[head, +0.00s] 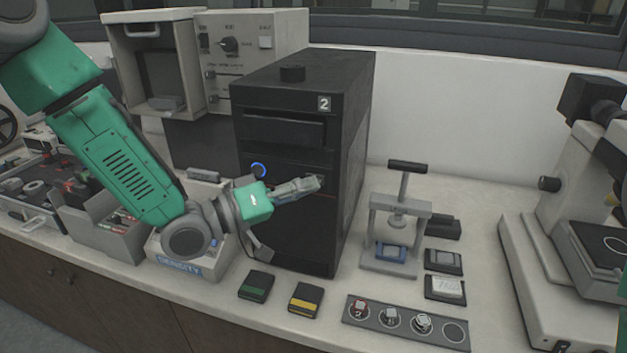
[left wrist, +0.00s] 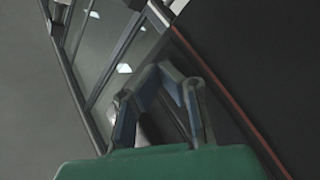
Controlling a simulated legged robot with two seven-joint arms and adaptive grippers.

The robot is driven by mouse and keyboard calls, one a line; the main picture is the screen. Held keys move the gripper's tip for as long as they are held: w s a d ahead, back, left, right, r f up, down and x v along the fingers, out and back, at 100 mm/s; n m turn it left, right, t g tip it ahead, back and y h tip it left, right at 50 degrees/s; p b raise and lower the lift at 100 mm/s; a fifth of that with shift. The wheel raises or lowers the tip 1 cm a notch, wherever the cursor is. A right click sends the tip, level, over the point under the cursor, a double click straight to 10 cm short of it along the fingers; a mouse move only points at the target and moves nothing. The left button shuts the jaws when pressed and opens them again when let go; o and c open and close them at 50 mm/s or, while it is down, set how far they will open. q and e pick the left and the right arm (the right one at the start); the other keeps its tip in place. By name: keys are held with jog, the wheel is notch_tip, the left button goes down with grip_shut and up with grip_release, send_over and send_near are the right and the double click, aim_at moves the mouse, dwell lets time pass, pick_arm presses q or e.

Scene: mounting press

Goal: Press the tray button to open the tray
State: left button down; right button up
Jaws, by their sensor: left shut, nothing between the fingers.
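The black tower machine (head: 290,226) marked 2 stands upright on the counter in the middle of the head view. A wide tray-like panel (head: 284,131) is set across its upper front and looks closed. A round button with a lit blue ring (head: 258,169) is on the left of its front, below the panel. My left gripper (head: 319,183) is shut and empty, its fingertips at the right part of the front face, right of the blue-ringed button. I cannot tell whether they touch. The left wrist view shows its fingers (left wrist: 160,80) close to a dark surface. My right gripper is not in view.
A small press (head: 398,225) stands right of the tower. A strip (head: 400,321) with several round pieces lies at the counter's front. Green-banded (head: 256,285) and yellow-banded (head: 306,299) boxes lie before the tower. A large instrument (head: 545,255) stands at the right.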

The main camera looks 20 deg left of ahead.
pick_arm(q)
jog(key=shift+s+d, duration=0.25)
jog(key=shift+s, duration=0.55)
jog(key=s, duration=0.5)
jog(key=shift+a, duration=0.1)
dwell(0.8)
